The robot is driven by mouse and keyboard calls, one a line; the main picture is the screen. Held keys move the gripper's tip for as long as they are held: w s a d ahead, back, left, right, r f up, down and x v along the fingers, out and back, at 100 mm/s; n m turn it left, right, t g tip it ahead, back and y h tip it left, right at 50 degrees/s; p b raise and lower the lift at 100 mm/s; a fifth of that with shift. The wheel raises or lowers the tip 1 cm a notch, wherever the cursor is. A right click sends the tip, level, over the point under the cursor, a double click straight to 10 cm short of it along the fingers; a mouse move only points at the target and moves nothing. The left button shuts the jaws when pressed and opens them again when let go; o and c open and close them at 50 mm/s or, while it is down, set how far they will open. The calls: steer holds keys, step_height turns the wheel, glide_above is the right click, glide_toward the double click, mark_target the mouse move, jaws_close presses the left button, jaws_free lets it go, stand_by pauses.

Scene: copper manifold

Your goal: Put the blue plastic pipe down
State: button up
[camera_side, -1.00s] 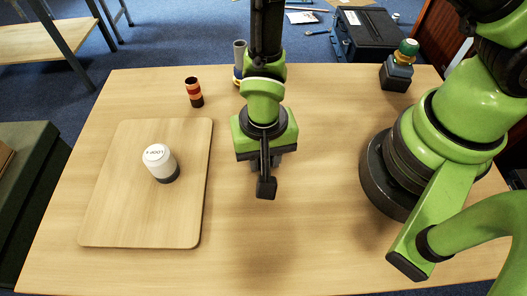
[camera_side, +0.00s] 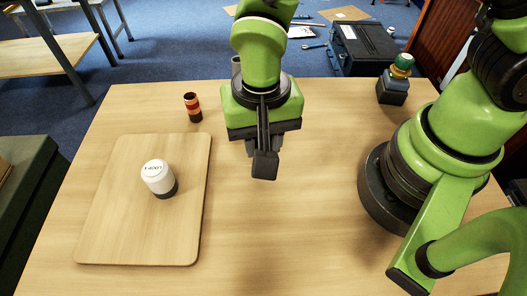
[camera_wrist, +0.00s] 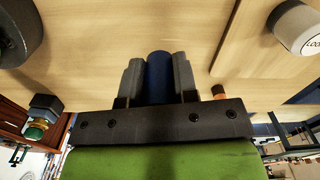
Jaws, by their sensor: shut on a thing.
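My gripper (camera_side: 263,160) hangs above the middle of the wooden table (camera_side: 290,235), pointing down. In the wrist view, my gripper (camera_wrist: 158,85) is shut on the blue plastic pipe (camera_wrist: 158,72), a dark blue cylinder between the two grey fingers. In the side view the pipe is hidden behind the fingers and gripper body. The fingers appear clear of the tabletop, but the exact height cannot be told.
A white-and-dark cap marked LOOP (camera_side: 157,178) stands on a wooden board (camera_side: 120,235) at left. A red-and-black striped cylinder (camera_side: 193,107) stands behind it. A grey pipe (camera_side: 236,66) is mostly hidden behind my gripper. A green-topped fitting (camera_side: 393,85) is at back right. The front middle is clear.

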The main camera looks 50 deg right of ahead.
steer(key=w+d+r+m, duration=0.2)
steer(key=w+d+m, duration=0.1)
steer(key=d+m, duration=0.55)
steer(key=m, duration=0.7)
glide_above(321, 115)
step_height(321, 115, down, 10)
steer(key=shift+f, duration=0.25)
steer(key=shift+s+f, duration=0.1)
steer(key=o, duration=0.9)
